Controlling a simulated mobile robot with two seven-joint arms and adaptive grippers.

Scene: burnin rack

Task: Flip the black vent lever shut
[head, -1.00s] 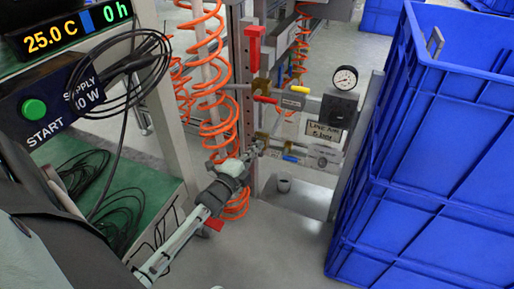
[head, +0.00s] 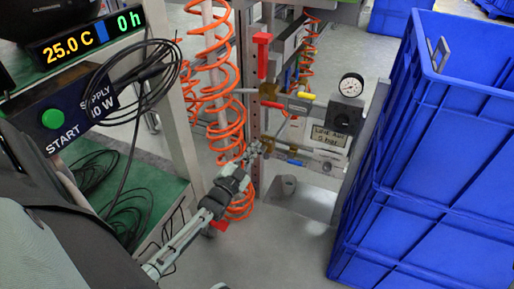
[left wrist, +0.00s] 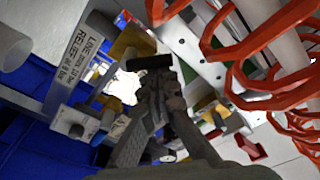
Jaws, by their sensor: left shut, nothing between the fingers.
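My left gripper (head: 257,149) reaches in from the lower left to the lower part of the pipe panel. It is shut and empty, and also shows in the left wrist view (left wrist: 152,82). A short black bar (left wrist: 150,61) lies across its fingertips there; I cannot tell whether this is the vent lever's grip or whether they touch. In the head view I cannot pick out the black lever, which may be hidden behind the gripper. A red lever (head: 272,104), a yellow lever (head: 306,96) and a blue lever (head: 295,162) show on the panel. My right gripper is not in view.
A round gauge (head: 351,86) sits above a label plate (head: 329,137). Orange coiled hoses (head: 215,80) hang just left of the panel. Tall blue crates (head: 430,150) block the right side. A bench with a START button (head: 53,119) and black cables stands at left.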

